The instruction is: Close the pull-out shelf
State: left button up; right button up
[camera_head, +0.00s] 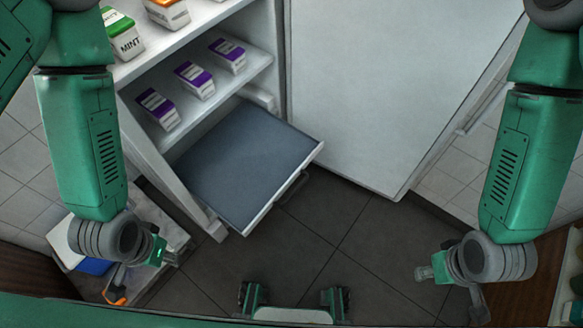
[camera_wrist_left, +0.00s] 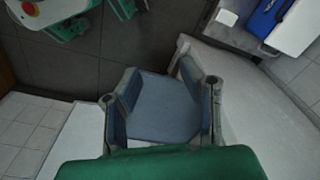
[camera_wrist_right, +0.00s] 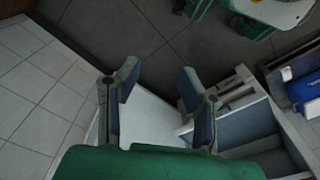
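The pull-out shelf (camera_head: 245,165), a blue-grey panel with a white frame and a dark handle at its front edge, is slid out of the white cabinet (camera_head: 140,110). It also shows between the fingers in the left wrist view (camera_wrist_left: 165,110), and at the right in the right wrist view (camera_wrist_right: 245,125). My left gripper (camera_wrist_left: 160,75) is open and empty; its arm hangs left of the shelf in the head view. My right gripper (camera_wrist_right: 158,72) is open and empty; its arm hangs well to the right of the shelf. Neither is seen touching the shelf.
Purple-labelled boxes (camera_head: 194,80) stand on the cabinet shelf above, and a mint box (camera_head: 122,36) higher up. A tall white panel (camera_head: 380,80) stands right of the shelf. A low surface with a white and blue container (camera_head: 92,264) is at lower left. The dark tiled floor (camera_head: 340,235) ahead is clear.

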aim_at(239, 169)
jog(key=k+j+z, duration=0.3)
jog(key=k+j, duration=0.15)
jog(key=j, duration=0.25)
jog(key=k+j+z, duration=0.35)
jog(key=k+j, duration=0.2)
jog(key=i+u, duration=0.1)
jog(key=u, duration=0.3)
jog(key=l+u, duration=0.15)
jog(key=u, duration=0.25)
jog(key=i+l+u, duration=0.1)
jog(key=u, duration=0.25)
